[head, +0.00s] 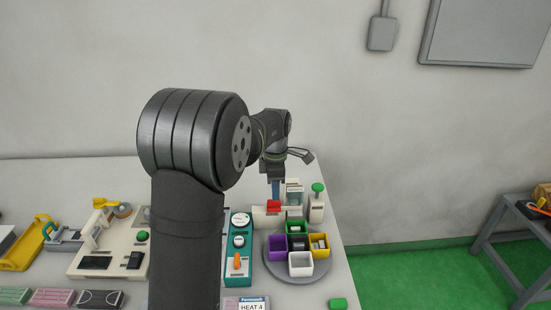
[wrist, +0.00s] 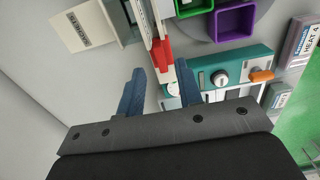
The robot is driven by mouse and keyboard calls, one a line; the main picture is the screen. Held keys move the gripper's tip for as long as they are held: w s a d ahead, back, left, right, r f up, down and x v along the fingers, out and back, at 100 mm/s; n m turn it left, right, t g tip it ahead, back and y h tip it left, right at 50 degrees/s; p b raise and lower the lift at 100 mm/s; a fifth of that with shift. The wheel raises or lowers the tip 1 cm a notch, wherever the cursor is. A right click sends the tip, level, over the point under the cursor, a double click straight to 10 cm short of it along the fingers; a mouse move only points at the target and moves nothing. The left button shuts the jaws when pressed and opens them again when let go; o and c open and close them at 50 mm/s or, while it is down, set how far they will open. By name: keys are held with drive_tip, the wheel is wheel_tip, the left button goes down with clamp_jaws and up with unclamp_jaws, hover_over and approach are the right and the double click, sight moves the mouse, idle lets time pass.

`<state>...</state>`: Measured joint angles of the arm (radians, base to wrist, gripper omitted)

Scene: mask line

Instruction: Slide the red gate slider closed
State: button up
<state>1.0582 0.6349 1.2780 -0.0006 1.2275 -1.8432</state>
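The red gate slider (head: 273,206) is a small red block on a white housing (head: 261,216), low in the middle of the head view. It also shows in the wrist view (wrist: 164,56) as a red strip beside a white upright part. My gripper (head: 276,195) points down, with its blue fingers just above or at the slider. In the wrist view my gripper (wrist: 160,67) is open, with a gap between its fingertips. The red slider's near end appears in line with that gap. I cannot tell whether a finger touches it.
A round grey turntable (head: 270,270) with several coloured bins stands in front of the slider. A teal panel (head: 246,272) with an orange knob lies to the left. A post with a green knob (head: 318,187) stands to the right, near the table's right edge.

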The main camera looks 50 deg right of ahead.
wheel_tip(320, 180, up, 14)
drive_tip(key=shift+f, duration=0.25)
drive_tip(key=shift+f, duration=0.15)
idle(0.4)
wheel_tip(320, 180, down, 17)
drive_tip(key=shift+f, duration=0.15)
drive_tip(key=shift+w+a, duration=0.2)
drive_tip(key=shift+a, duration=0.05)
idle(0.4)
